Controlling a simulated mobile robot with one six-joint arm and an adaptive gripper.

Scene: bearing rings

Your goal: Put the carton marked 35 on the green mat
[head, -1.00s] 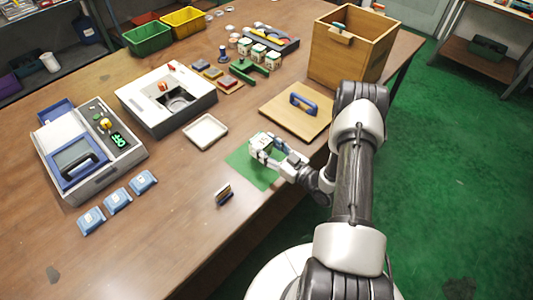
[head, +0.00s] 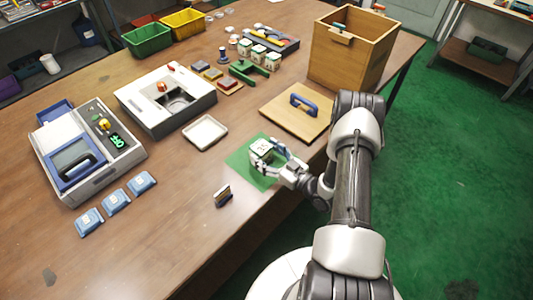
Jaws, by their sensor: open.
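A white carton with a dark number on its top (head: 263,146) stands upright on the green mat (head: 240,160); the number looks like 35 but is small. My gripper (head: 272,155) is open at the carton's near right side, with its fingers close around that side. I cannot tell whether a finger still touches the carton. The mat's lower right part is partly hidden by my gripper.
Several similar white and green cartons (head: 259,52) stand farther back. A wooden board with a blue handle (head: 290,112) lies right of the mat, below a tall wooden box (head: 345,50). A small white tray (head: 205,133) and a dark upright block (head: 222,196) are nearby.

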